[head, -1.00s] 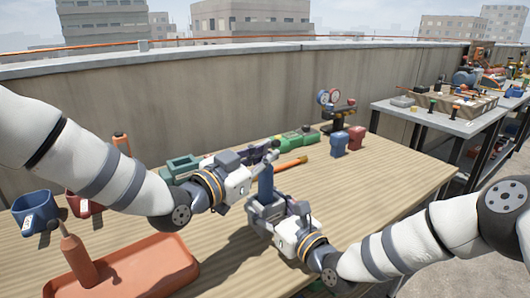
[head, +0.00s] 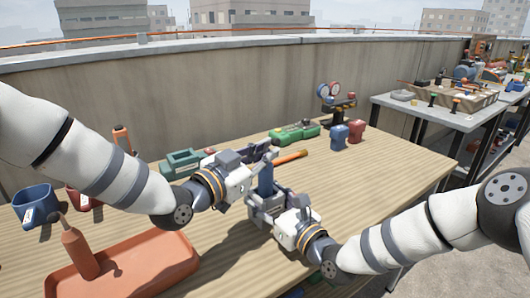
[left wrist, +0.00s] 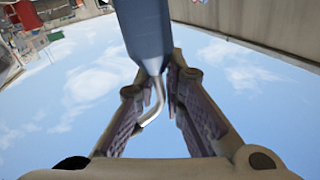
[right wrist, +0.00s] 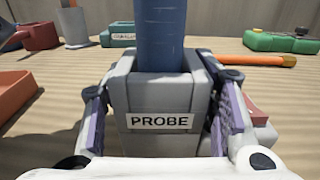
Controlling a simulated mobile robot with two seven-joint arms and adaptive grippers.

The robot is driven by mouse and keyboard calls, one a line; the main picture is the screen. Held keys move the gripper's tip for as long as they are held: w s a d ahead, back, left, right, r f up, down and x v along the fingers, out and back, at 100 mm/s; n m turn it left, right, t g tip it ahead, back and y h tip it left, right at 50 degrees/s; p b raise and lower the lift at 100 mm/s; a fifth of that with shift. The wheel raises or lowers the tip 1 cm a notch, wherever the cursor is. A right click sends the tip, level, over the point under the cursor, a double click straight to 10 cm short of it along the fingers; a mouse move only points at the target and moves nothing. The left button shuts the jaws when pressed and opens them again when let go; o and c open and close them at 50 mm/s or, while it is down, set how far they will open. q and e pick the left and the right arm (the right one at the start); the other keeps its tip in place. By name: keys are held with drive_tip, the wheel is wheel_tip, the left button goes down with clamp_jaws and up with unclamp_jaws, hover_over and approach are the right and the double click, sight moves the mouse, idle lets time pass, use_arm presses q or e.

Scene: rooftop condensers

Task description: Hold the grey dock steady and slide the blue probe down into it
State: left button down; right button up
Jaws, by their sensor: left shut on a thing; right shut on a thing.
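The blue probe (head: 265,178) stands upright over the workbench, and its lower end is within the top opening of the grey dock (right wrist: 160,98), which carries a PROBE label. How deep it sits is hidden by the dock's front wall. My left gripper (head: 263,158) is at the probe's top, shut on it; the left wrist view shows the blue body (left wrist: 145,28) and a bent metal end (left wrist: 152,108) between the fingers. My right gripper (head: 268,207) is shut on the dock, with one finger at each side of it in the right wrist view.
A blue mug (head: 36,205) stands at the left edge. A green case (head: 183,163), an orange-handled tool (head: 290,157) and a gauge stand (head: 338,105) are behind.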

use_arm(q)
drive_tip(key=shift+f, duration=0.1)
drive_tip(key=shift+f, duration=0.25)
drive_tip(key=c, duration=1.6)
unclamp_jaws()
use_arm(e)
drive_tip(key=shift+r, duration=0.1)
use_arm(q)
drive_tip(key=v, duration=1.2)
use_arm(e)
drive_tip(key=o, duration=1.4)
drive_tip(key=shift+o, duration=0.8)
